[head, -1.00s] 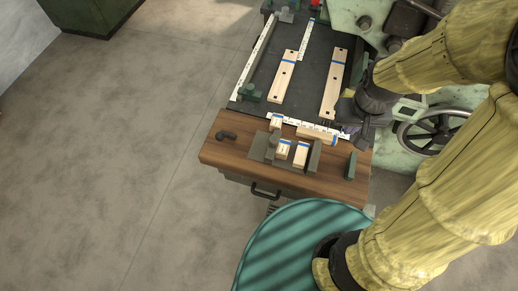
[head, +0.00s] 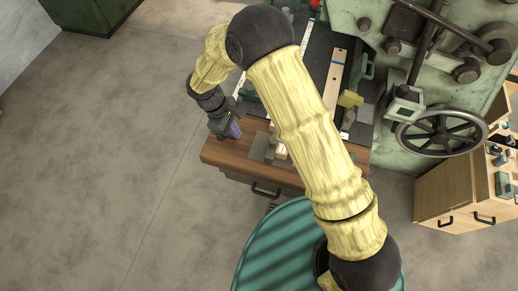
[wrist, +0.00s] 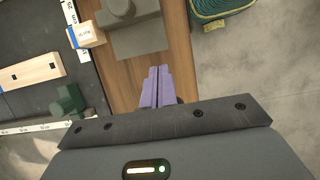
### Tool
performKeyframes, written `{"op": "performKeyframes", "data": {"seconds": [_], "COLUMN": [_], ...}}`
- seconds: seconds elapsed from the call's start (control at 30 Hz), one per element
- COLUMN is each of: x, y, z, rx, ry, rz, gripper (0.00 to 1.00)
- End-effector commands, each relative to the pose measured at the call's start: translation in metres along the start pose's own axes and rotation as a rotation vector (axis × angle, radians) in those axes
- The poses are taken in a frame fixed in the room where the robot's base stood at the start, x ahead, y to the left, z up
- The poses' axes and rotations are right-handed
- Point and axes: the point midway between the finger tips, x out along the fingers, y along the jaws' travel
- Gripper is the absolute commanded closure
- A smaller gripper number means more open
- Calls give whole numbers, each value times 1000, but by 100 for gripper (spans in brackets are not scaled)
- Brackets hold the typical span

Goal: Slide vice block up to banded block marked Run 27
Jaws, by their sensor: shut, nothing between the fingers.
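My gripper (head: 234,130) is shut and empty over the left end of the wooden bench strip; its purple fingers touch each other in the wrist view (wrist: 157,85). Ahead of the fingertips lies a grey plate with a raised grey block (wrist: 132,38), which may be the vice block. Beside it, a small pale wood block (wrist: 88,35) carries a blue band and print too small to read. A longer pale block (wrist: 30,74) lies on the dark surface. I cannot tell which is marked Run 27.
A green stop block (wrist: 68,102) stands by the white ruler (wrist: 45,127). The wooden strip (wrist: 180,50) is bare beside the grey plate, with open floor (wrist: 260,70) beyond. A handwheel (head: 442,132) stands right.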

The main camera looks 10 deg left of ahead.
Motion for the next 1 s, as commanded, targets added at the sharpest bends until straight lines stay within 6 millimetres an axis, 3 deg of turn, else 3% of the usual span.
{"op": "performKeyframes", "data": {"seconds": [0.43,1.0], "x": [10,102], "y": [0,-1], "z": [1,4], "rx": [3,4], "ry": [-1,-2], "rz": [-2,-4], "gripper": [100,100]}}
